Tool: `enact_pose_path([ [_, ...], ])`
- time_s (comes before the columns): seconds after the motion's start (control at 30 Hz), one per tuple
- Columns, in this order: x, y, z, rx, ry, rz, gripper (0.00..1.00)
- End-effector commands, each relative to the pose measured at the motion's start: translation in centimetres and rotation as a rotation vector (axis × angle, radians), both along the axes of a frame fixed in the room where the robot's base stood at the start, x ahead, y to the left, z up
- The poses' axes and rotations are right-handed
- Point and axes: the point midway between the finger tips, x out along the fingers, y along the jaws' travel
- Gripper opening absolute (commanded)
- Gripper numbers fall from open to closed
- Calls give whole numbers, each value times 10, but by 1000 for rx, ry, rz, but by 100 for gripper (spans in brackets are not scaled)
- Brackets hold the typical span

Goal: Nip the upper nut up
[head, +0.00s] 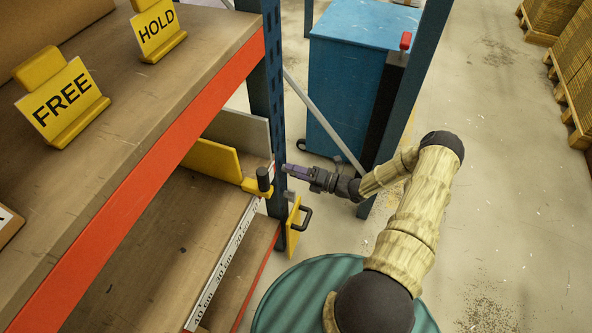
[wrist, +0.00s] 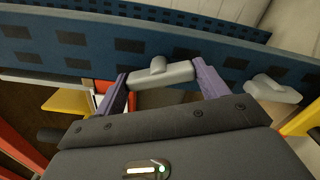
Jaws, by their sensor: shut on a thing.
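The upper nut (wrist: 168,76) is a grey wing-like piece with a short stub, against the blue perforated upright (wrist: 150,45). In the wrist view the purple fingers of my gripper (wrist: 161,71) stand at its two ends and are shut on it. In the head view my gripper (head: 289,169) reaches in from the right to the upright, and its fingers hide the upper nut. A second grey nut (wrist: 273,88) sits apart, to the right in the wrist view; in the head view it shows small just below my gripper (head: 289,195).
A yellow plate with a black handle (head: 295,226) hangs below my gripper. A black knob (head: 264,180) on a yellow bracket is close on the left, by the ruler strip (head: 222,266). A blue cabinet (head: 345,75) stands behind.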

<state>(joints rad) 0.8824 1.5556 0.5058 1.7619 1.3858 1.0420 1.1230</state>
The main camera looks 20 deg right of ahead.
Motion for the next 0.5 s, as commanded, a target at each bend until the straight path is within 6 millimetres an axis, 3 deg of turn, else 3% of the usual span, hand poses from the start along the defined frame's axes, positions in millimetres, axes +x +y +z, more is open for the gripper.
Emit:
enact_pose_path([
  [0.5, 0, -1, -1, 198, 276, -3, 50],
])
